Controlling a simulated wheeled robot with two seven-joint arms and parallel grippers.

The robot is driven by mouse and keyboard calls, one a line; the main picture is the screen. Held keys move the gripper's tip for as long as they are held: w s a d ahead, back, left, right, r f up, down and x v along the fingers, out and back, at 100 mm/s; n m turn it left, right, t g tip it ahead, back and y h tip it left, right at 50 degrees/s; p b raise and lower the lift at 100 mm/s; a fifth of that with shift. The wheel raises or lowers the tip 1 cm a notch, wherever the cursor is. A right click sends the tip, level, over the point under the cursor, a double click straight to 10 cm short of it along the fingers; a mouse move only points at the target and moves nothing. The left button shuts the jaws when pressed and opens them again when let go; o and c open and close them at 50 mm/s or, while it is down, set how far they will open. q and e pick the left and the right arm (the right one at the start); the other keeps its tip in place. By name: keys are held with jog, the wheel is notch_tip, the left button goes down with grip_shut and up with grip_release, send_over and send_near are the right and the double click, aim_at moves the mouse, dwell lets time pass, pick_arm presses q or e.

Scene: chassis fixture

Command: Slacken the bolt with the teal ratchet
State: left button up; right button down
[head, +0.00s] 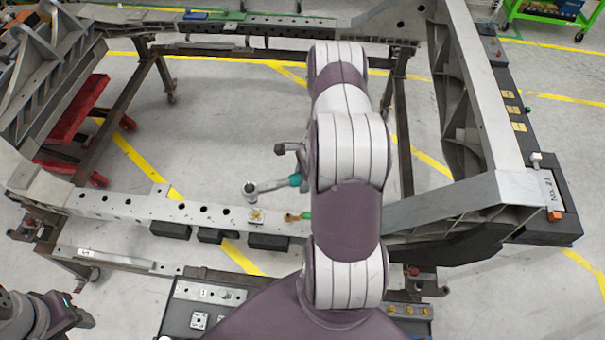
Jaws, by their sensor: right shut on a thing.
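The teal ratchet (295,180) is held over the near beam of the frame. Its metal shaft and round head (250,188) point left, above and apart from the beam in the picture. My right gripper (297,160) is shut on the ratchet's handle; my own arm hides much of the gripper and the handle's right end. A small yellowish fitting (257,215), maybe the bolt, sits on a light plate on the beam, just below the ratchet head in the picture. My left gripper (75,312) is only partly visible at the bottom left corner.
The near beam (190,212) has a row of holes and dark blocks below it. A small orange and green item (297,216) lies on it, right of the plate. A thick frame side (480,100) rises on the right. A dark tray (180,315) stands in front.

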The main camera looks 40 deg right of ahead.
jog(key=d+b+x, duration=0.1)
jog(key=b+x, duration=0.4)
jog(key=x, duration=0.1)
jog(key=shift+s+f, duration=0.3)
jog(key=shift+d+f+b, duration=0.1)
jog(key=shift+f+b, duration=0.8)
dwell(0.4)
jog(key=shift+w+d, duration=0.1)
jog(key=shift+w, duration=0.1)
jog(key=shift+w+n, duration=0.1)
jog(key=shift+n, duration=0.2)
jog(key=shift+w+d+f+n+b, duration=0.1)
jog(key=shift+w+d+n+b, duration=0.25)
jog(key=shift+w+n, duration=0.4)
jog(key=shift+w, duration=0.15)
jog(key=shift+w+d+n+g+y+b, duration=0.15)
jog(key=shift+w+n+g+y+b, duration=0.2)
jog(key=shift+w+n+b, duration=0.5)
